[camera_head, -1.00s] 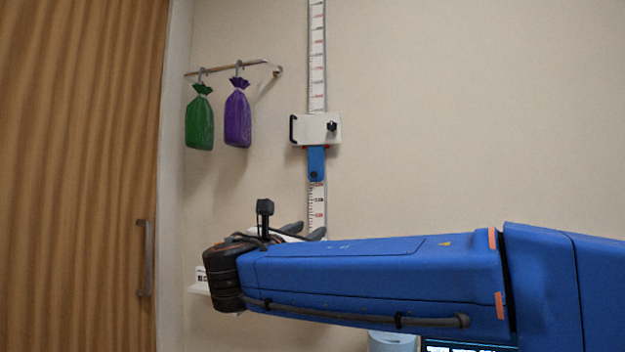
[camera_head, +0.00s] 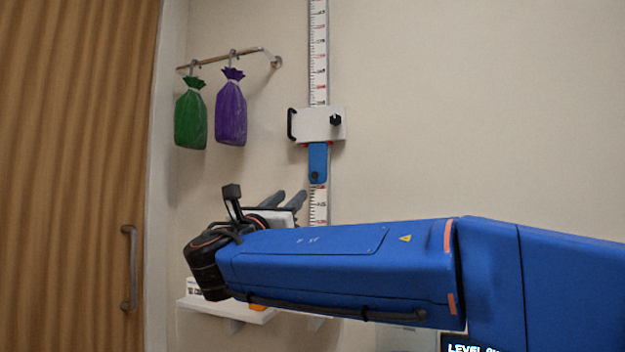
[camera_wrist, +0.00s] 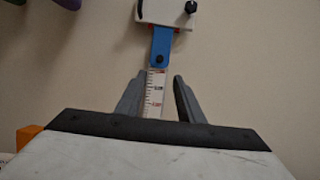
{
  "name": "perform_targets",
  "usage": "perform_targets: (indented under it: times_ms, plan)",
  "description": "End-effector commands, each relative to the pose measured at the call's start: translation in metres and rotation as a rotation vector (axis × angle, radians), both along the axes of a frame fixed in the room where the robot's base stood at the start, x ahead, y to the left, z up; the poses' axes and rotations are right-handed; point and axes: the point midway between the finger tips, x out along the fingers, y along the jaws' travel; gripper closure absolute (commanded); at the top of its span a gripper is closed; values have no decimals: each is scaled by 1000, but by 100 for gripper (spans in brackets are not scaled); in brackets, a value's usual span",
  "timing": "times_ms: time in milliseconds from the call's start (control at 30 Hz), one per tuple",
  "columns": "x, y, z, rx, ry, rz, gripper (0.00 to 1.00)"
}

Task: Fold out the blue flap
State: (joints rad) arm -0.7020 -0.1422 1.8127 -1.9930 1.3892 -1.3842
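The blue flap (camera_head: 317,163) hangs straight down below a white slider box (camera_head: 320,124) on a wall-mounted measuring scale (camera_head: 318,50). A dark round spot shows at the flap's lower end. The flap also shows in the wrist view (camera_wrist: 161,45), beyond the fingertips and a little above the gap between them. My gripper (camera_head: 288,197) is below and to the left of the flap in the head view. In the wrist view my gripper (camera_wrist: 161,80) has its two grey fingers apart with nothing held between them. The fingers do not appear to touch the flap.
A green bag (camera_head: 191,117) and a purple bag (camera_head: 231,110) hang from a rail (camera_head: 225,58) at the left. A white shelf (camera_head: 230,309) is below my wrist. A wooden door (camera_head: 75,170) is at far left. The wall right of the scale is clear.

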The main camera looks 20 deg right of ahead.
Motion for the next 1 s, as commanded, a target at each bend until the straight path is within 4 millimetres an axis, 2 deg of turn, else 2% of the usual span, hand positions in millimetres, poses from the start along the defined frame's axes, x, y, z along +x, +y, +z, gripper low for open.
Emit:
perform_targets:
  times_ms: [700,1000]
  plan:
    - [88,-65,45,0,0,-3,66]
    - [111,-82,57,0,0,-1,66]
